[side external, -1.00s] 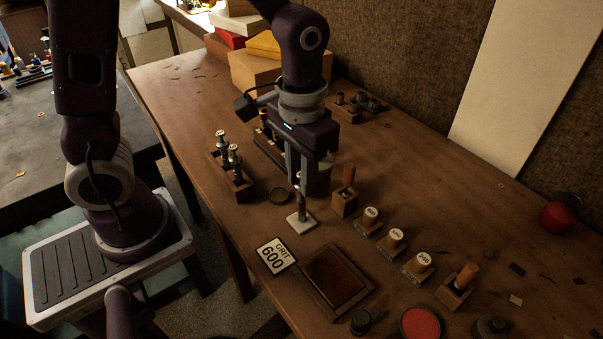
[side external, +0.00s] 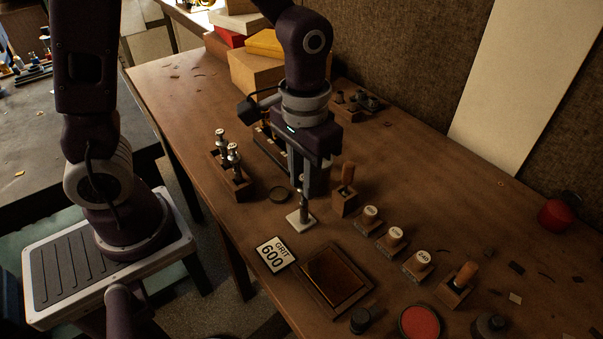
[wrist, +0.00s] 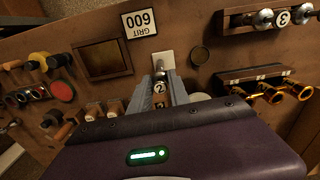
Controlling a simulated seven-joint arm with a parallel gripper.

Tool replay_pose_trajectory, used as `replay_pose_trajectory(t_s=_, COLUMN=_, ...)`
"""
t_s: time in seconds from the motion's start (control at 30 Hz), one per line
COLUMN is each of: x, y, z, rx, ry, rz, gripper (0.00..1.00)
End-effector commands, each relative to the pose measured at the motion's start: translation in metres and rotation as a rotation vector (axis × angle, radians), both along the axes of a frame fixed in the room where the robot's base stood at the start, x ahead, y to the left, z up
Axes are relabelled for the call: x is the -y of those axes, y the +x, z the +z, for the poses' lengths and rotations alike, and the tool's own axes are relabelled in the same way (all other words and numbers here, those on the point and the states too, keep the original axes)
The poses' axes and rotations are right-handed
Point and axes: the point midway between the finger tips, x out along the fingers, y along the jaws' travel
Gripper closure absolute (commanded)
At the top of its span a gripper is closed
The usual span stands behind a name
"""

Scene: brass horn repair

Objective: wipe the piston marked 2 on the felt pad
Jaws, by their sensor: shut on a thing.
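My gripper (side external: 302,192) is shut on the piston marked 2 (wrist: 160,88), whose numbered top faces the wrist camera. The piston (side external: 304,212) is upright, with its lower end at the pale square felt pad (side external: 293,221). I cannot tell for sure whether it touches the pad. The fingers hide much of the piston's upper part in the side view. The pad also shows in the wrist view (wrist: 165,57), just beyond the fingertips. A wooden rack (side external: 240,190) left of my gripper holds two other pistons; one is marked 3 (wrist: 282,18) in the wrist view.
A card reading GRIT 600 (side external: 275,255) and a framed dark tray (side external: 335,278) lie in front of the pad. A round dark lid (side external: 279,195) lies left of the pad. Numbered stamps (side external: 395,238) in blocks line its right. Boxes (side external: 255,75) stand behind.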

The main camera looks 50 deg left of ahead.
Motion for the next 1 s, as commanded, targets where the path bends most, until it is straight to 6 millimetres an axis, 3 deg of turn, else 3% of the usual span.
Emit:
replay_pose_trajectory(t_s=0.57, x=-0.019, y=0.000, z=0.000, rx=-0.001, ry=0.000, rz=0.000, gripper=1.00)
replay_pose_trajectory(t_s=1.0, x=-0.001, y=0.000, z=0.000, rx=-0.002, ry=0.000, rz=-0.003, gripper=1.00)
